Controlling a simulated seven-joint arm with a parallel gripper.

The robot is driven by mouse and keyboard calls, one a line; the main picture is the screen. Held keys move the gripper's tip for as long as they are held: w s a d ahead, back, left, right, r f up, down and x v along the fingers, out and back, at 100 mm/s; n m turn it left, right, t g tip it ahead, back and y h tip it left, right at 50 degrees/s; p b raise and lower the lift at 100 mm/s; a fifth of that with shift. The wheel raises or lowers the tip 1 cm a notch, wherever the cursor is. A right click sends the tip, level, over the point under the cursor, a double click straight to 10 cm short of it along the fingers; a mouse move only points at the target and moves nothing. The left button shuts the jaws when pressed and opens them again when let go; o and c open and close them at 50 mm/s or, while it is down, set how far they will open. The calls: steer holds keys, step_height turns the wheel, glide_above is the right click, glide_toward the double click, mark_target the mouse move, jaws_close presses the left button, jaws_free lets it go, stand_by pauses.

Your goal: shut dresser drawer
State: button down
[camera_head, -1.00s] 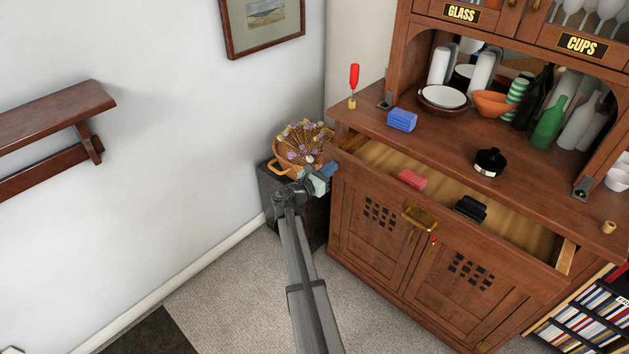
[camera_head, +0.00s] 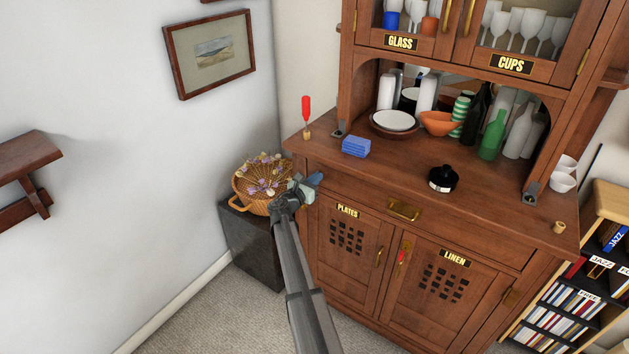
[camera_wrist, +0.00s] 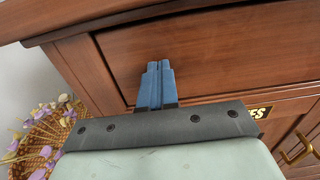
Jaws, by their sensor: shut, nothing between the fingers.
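The dresser (camera_head: 330,165) is dark brown wood. Its wide drawer (camera_head: 465,228) under the top, with a brass handle (camera_head: 404,210), sits flush or nearly flush with the front, and its inside is hidden. My gripper (camera_head: 316,179) is at the left end of the drawer front, its fingers together with nothing between them. In the wrist view, the blue fingertips of my gripper (camera_wrist: 157,68) point at the drawer front (camera_wrist: 215,55) and appear to touch it or be very close.
A wicker basket of dried flowers (camera_head: 262,182) stands on a dark box (camera_head: 250,245) left of the dresser. A bookshelf (camera_head: 575,290) stands at right.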

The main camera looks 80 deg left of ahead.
steer(key=v, duration=1.4)
